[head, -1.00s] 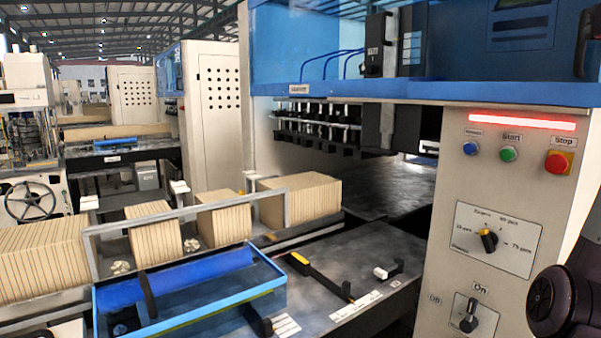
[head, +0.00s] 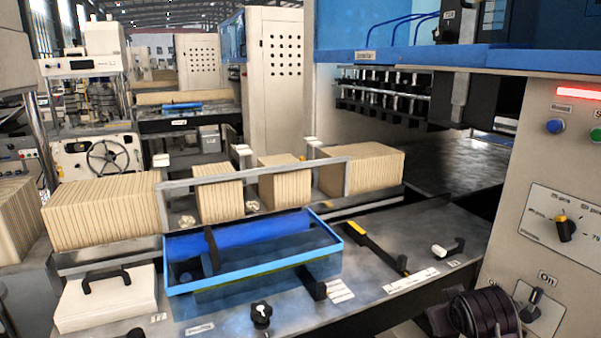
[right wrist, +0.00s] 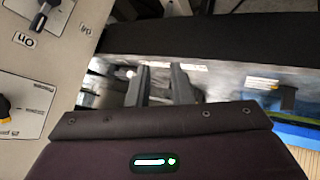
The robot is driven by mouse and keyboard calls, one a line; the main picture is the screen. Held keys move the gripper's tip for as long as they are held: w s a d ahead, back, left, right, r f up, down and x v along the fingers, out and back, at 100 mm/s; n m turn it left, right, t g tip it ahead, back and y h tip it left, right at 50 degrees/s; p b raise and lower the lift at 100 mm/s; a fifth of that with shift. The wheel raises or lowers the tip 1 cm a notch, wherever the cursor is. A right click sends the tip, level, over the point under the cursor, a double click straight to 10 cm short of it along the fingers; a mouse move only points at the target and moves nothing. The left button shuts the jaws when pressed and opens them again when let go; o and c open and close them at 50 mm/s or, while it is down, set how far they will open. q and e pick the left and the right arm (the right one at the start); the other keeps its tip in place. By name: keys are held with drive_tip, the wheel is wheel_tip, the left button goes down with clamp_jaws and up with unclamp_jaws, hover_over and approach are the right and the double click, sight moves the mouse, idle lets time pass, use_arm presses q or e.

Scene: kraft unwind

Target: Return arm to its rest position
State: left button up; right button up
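My right arm (head: 482,314) shows as a dark, rounded link at the bottom of the head view, in front of the machine's control panel. Its fingers are hidden in that view. In the right wrist view my right gripper (right wrist: 160,70) has two dark fingers apart with a narrow gap and nothing held between them. It points over the metal table, with the panel at the left of the picture. My left gripper is in neither view.
The control panel (head: 532,208) carries a yellow-marked selector (head: 563,228), an On switch (head: 532,306) and a lit red bar (head: 580,92). A blue-rimmed tray (head: 255,268) sits on the metal table. Rows of kraft sheets (head: 105,215) stand behind it. A white lidded box (head: 105,300) is at left.

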drive_tip(key=s+a+f+g+y, duration=0.25)
drive_tip(key=s+a+f, duration=0.25)
drive_tip(key=s+f, duration=0.5)
drive_tip(key=s+a+f+g+y, duration=0.1)
drive_tip(key=s+a+f+g, duration=0.35)
drive_tip(key=s, duration=0.85)
wheel_tip(320, 180, down, 33)
drive_tip(key=s+a+b, duration=0.1)
drive_tip(key=s+b, duration=0.1)
drive_tip(key=s+d+f, duration=0.1)
drive_tip(key=s+f, duration=0.8)
drive_tip(key=s+d+f, duration=0.2)
drive_tip(key=s+f, duration=0.7)
drive_tip(key=s, duration=0.1)
drive_tip(key=shift+s+d+f+n+g+h+b, duration=0.25)
drive_tip(key=shift+f+n+g+h+b, duration=0.05)
drive_tip(key=shift+f+n+g+h, duration=0.1)
